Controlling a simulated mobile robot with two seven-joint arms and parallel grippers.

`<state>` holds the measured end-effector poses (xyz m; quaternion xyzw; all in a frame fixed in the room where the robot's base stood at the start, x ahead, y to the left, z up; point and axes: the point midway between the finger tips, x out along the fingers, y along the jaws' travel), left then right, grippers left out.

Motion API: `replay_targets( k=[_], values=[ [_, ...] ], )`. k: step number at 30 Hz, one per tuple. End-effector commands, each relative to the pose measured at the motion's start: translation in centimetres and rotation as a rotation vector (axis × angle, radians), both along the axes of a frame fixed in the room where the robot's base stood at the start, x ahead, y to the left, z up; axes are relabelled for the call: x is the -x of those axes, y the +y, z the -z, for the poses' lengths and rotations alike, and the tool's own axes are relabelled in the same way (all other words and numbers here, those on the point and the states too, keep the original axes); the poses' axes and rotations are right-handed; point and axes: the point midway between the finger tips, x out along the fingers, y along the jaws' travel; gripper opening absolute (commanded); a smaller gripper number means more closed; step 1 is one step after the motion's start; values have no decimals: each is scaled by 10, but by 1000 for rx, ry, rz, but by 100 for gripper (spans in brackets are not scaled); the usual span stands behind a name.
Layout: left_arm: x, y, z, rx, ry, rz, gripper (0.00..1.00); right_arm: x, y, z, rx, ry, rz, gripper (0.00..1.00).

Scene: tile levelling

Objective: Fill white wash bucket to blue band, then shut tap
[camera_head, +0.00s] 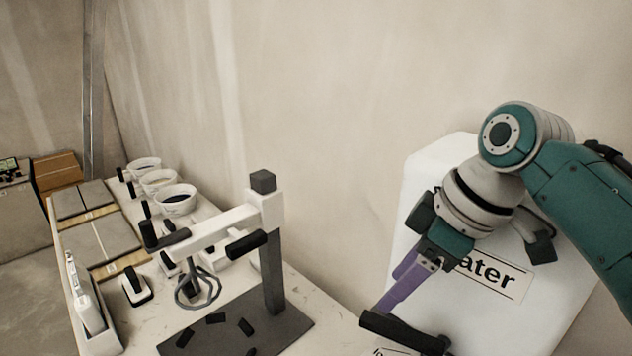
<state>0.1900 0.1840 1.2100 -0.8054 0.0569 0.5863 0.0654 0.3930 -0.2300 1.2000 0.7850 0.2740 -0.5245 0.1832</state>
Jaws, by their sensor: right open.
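A white water tank (432,165) stands at the right against the wall, with a label (508,283) reading "ater", its first letter hidden. My right gripper (396,292) is in front of the tank's left part, pointing down, and is open. My left gripper is out of view.
A white mixer stand (225,228) with a whisk and dark base (285,330) stands on the bench. Several small tubs (177,200) line the wall, beside grey tiles (100,240). A white caddy (88,300) is at the front left.

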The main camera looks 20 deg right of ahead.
Motion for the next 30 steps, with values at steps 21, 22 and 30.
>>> replay_targets(
  k=[21, 22, 30],
  values=[
    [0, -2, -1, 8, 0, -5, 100, 0, 0, -128, 1, 2, 0, 57],
    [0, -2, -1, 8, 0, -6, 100, 1, 0, -128, 1, 2, 1, 57],
    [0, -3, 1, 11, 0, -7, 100, -1, 0, -126, -2, 3, 15, 48]
  ],
)
